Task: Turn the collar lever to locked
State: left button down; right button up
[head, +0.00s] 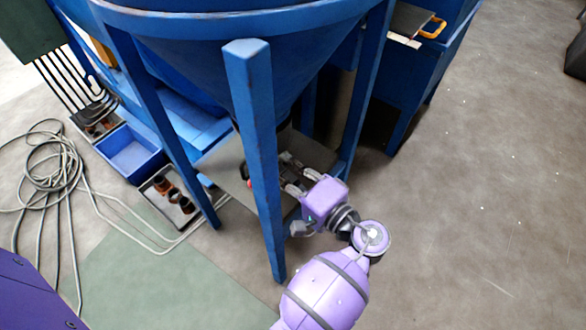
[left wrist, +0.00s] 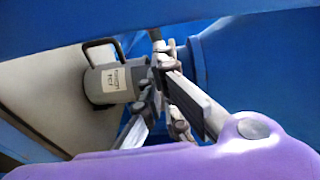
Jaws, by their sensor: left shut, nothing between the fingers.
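My left gripper (head: 288,172) reaches under the blue hopper (head: 180,45) between its legs. In the left wrist view its fingers (left wrist: 161,62) are shut with nothing held between them. A grey cylinder (left wrist: 104,85) with a pale label and a dark bent handle (left wrist: 97,43) shows just left of the fingertips. I cannot tell whether the fingers touch it. I cannot make out for sure which part is the collar lever; the fingers and a front leg hide part of this area. My right gripper is not in view.
A blue front leg (head: 256,150) stands close left of my gripper. A grey plate (head: 222,165) lies under the hopper. A blue bin (head: 132,152), a tray of dark parts (head: 160,212) and coiled hose (head: 45,178) lie left. The floor at right (head: 480,200) is clear.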

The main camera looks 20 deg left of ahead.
pick_arm(q)
jog(key=shift+s+a, duration=0.1)
jog(key=shift+s+a+p, duration=0.55)
jog(key=shift+a+p, duration=0.15)
jog(key=shift+a, duration=0.1)
